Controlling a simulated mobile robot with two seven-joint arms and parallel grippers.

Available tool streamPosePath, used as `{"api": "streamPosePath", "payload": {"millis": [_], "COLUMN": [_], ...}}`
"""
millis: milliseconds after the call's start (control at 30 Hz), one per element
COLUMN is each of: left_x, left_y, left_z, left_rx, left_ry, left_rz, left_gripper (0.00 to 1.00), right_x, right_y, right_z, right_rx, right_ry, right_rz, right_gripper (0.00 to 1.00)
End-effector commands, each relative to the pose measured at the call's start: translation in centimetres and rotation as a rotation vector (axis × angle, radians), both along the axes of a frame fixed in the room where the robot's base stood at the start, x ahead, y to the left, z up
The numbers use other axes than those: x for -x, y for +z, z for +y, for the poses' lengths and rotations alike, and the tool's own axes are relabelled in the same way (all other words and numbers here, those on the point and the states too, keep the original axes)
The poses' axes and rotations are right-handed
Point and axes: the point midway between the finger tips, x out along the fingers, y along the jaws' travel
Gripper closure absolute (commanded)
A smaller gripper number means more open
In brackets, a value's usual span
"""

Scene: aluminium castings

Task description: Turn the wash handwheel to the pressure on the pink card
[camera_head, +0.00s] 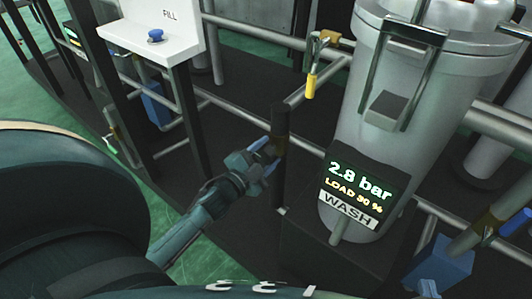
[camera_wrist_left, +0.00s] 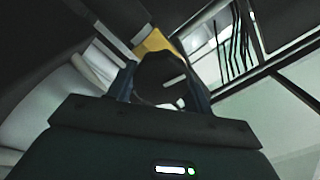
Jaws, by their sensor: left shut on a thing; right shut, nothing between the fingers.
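The wash display (camera_head: 355,182) on the grey cylindrical vessel (camera_head: 425,95) reads 2.8 bar and LOAD 30 %, with a WASH label (camera_head: 346,209) below. My left gripper (camera_head: 268,158) reaches in from the left, beside the dark upright post left of the vessel. In the left wrist view its fingers are shut on a round black handwheel (camera_wrist_left: 158,72) with a pale mark on its face. A brass-yellow part shows behind the wheel. In the head view the wheel is mostly hidden by the gripper. I see no pink card. My right gripper is not in view.
A white FILL panel (camera_head: 152,30) with a blue knob (camera_head: 155,36) stands at upper left. A yellow-handled valve (camera_head: 311,80) hangs above my left gripper. Grey pipes cross behind it. A blue block (camera_head: 443,262) sits at lower right. Green floor shows at left.

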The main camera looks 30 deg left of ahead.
Motion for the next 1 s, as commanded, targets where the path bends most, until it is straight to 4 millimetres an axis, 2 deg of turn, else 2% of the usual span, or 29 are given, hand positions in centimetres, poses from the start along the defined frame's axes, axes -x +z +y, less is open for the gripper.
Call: {"api": "streamPosePath", "payload": {"millis": [367,400,633,867,1000], "left_x": [0.03,0.03,0.02,0.04,0.95], "left_y": [-0.05,-0.04,-0.03,-0.02,-0.06], "left_z": [-0.05,-0.05,-0.03,-0.01,0.07], "left_rx": [-0.003,-0.002,-0.002,-0.002,-0.001], "left_ry": [-0.001,-0.001,-0.001,0.0,0.0], "left_rz": [0.0,0.0,0.001,0.0,0.003], "left_gripper": [0.72,0.47,0.28,0.27,0.27], "right_x": [-0.01,0.0,-0.02,-0.02,0.0], "right_y": [0.04,0.04,0.08,0.13,0.27], "right_z": [-0.03,-0.05,-0.06,-0.07,-0.07], "right_rx": [0.0,0.0,-0.001,-0.001,0.0], "right_ry": [-0.001,-0.002,-0.002,-0.003,-0.002], "right_rz": [0.0,0.0,-0.002,-0.003,0.001], "right_gripper": [1.0,1.0,1.0,1.0,1.0]}}
